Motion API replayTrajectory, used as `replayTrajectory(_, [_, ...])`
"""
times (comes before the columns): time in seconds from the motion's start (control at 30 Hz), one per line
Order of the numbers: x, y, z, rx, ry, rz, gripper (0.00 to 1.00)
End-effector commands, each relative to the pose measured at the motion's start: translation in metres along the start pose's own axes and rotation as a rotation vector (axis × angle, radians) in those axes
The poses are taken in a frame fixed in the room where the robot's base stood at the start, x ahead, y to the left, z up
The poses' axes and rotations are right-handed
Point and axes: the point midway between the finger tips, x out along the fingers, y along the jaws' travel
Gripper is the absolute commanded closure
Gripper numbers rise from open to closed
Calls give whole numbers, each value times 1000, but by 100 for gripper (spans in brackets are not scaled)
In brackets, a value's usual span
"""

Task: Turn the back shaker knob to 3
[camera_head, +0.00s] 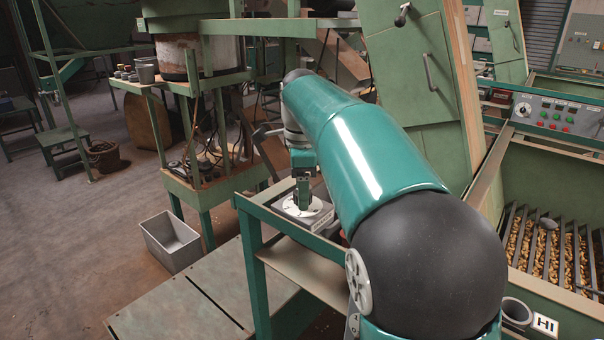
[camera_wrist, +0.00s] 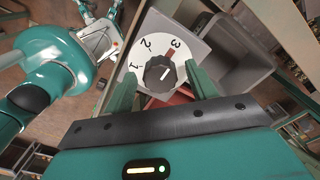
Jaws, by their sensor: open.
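A black ridged knob (camera_wrist: 160,73) sits on a white round dial (camera_wrist: 143,48) marked 1, 2 and 3, with a dark red mark beside the 3. A short white line shows on the knob; its exact setting is hard to tell. My gripper (camera_wrist: 161,86) is open, with one green finger on each side of the knob, and I cannot tell whether they touch it. In the head view my gripper (camera_head: 303,203) points down over the white dial (camera_head: 318,208) on a grey box on a green stand. The knob is hidden there.
A control panel (camera_head: 560,116) with another dial and coloured buttons stands at the right, above a hopper of nuts (camera_head: 545,255). A grey bin (camera_head: 172,241) sits on the floor at left. A green frame (camera_head: 262,270) stands close below my arm.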

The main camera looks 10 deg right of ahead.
Motion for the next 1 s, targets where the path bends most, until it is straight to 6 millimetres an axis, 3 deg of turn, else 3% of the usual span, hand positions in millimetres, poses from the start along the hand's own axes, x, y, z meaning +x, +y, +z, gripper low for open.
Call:
replayTrajectory(0.17, [-23,-1,0,0,-1,-4,43])
replayTrajectory(0.6, [-109,-1,0,0,0,-3,43])
replayTrajectory(0.8, [-129,-1,0,1,0,-1,43])
replayTrajectory(1.0, [-135,0,0,1,0,1,43])
